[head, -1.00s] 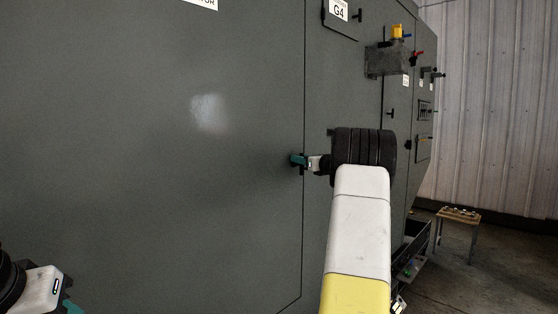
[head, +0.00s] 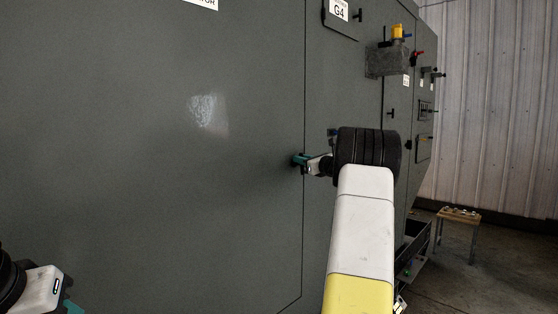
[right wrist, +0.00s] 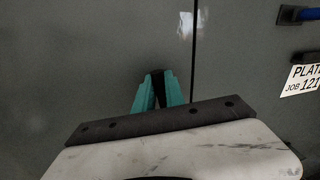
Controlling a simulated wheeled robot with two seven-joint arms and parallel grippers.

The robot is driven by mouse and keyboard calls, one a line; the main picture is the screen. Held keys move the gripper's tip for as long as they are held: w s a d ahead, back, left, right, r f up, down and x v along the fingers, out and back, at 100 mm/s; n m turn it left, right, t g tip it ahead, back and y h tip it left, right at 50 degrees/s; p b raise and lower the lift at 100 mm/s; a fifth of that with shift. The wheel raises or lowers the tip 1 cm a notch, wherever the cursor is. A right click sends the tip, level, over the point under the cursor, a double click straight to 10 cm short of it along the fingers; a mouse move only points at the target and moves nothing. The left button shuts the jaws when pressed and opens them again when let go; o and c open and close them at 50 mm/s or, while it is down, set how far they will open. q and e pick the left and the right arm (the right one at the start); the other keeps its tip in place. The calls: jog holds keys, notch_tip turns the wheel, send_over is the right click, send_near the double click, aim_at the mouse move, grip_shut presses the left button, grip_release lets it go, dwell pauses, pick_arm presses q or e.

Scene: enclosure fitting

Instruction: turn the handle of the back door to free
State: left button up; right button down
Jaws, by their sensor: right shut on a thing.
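The back door (head: 150,150) is a large flat grey panel filling the left and middle of the head view, and its right seam runs down beside my right gripper. My right gripper (head: 300,160) is at the door's right edge, with teal fingers shut on the dark handle. In the right wrist view the fingers (right wrist: 160,90) close around the dark handle (right wrist: 158,82), just left of the seam. The fingers hide most of the handle, so its exact angle is hard to tell. My left gripper (head: 70,306) shows only in part at the lower left corner, away from the door handle.
A panel marked G4 (head: 340,12) and a grey box with a yellow top (head: 388,60) are on the enclosure to the right. Other small dark handles sit further along. A small table (head: 458,216) stands on open floor at the right.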

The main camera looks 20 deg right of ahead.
jog(key=n, duration=0.4)
jog(key=shift+s+a+f+n+t+y, duration=0.15)
jog(key=shift+a+n+t+y, duration=0.15)
jog(key=shift+n+t+y, duration=0.1)
jog(key=n, duration=0.3)
jog(key=n+y, duration=0.1)
jog(key=n, duration=0.2)
jog(key=f+n+y, duration=0.1)
jog(key=n, duration=0.2)
jog(key=shift+s+a+f, duration=0.1)
jog(key=shift+s+a, duration=0.05)
jog(key=shift+a, duration=0.25)
jog(key=shift+f+n+y, duration=0.15)
jog(key=shift+n+y, duration=0.15)
jog(key=shift+n, duration=0.75)
jog(key=shift+f+n+y, duration=0.15)
jog(key=shift+n+y, duration=0.15)
jog(key=shift+n, duration=0.75)
jog(key=shift+a+n, duration=0.1)
jog(key=shift+n, duration=0.2)
jog(key=c, duration=1.4)
grip_release()
jog(key=v, duration=0.8)
